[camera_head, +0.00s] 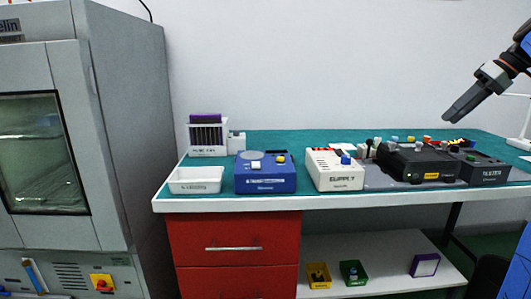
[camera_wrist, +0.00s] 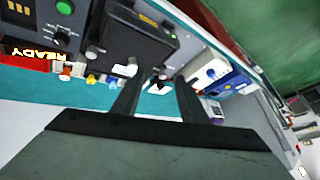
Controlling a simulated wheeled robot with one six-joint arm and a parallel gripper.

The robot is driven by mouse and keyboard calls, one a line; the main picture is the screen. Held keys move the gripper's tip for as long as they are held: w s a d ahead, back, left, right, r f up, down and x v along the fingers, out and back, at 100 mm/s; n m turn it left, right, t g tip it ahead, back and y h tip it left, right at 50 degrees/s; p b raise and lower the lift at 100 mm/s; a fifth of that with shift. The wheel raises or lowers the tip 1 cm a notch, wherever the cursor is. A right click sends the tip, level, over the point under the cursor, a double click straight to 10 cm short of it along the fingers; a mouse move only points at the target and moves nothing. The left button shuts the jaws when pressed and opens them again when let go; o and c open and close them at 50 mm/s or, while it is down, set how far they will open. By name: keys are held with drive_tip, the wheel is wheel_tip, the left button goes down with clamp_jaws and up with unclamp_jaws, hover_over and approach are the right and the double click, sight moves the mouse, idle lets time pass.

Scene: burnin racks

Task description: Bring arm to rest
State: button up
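My gripper (camera_head: 458,110) is raised at the right in the head view, above the right part of the green-topped bench (camera_head: 300,143). It points down and to the left, clear of everything on the bench. In the wrist view, the two dark fingers of the gripper (camera_wrist: 158,80) stand apart with nothing between them. Behind them show the black device (camera_wrist: 140,40), a white-and-blue box and the green bench top.
On the bench stand a white tray (camera_head: 196,180), a blue device (camera_head: 265,174), a white supply box (camera_head: 335,170), a black device (camera_head: 420,163) and a smaller dark box (camera_head: 483,170). A grey chamber (camera_head: 130,130) stands left. Air above the bench is free.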

drive_tip(key=s+a+f+m+h, duration=0.1)
drive_tip(key=s+a+f+m, duration=0.1)
drive_tip(key=s+a+f, duration=0.55)
drive_tip(key=s+a+f+m+h, duration=0.15)
drive_tip(key=s+a+f, duration=0.3)
drive_tip(key=a, duration=0.65)
drive_tip(key=s+a+f+m+h, duration=0.1)
drive_tip(key=s+a+f, duration=0.2)
drive_tip(key=s+f, duration=0.7)
drive_tip(key=s+a+f+m+h, duration=0.1)
drive_tip(key=s+a+f, duration=0.3)
drive_tip(key=s+f, duration=0.5)
wheel_tip(320, 180, down, 3)
drive_tip(key=shift+s+a+r+t+h, duration=0.1)
drive_tip(key=shift+s+a+t+h, duration=0.15)
drive_tip(key=shift+s+t+h, duration=0.1)
idle(0.4)
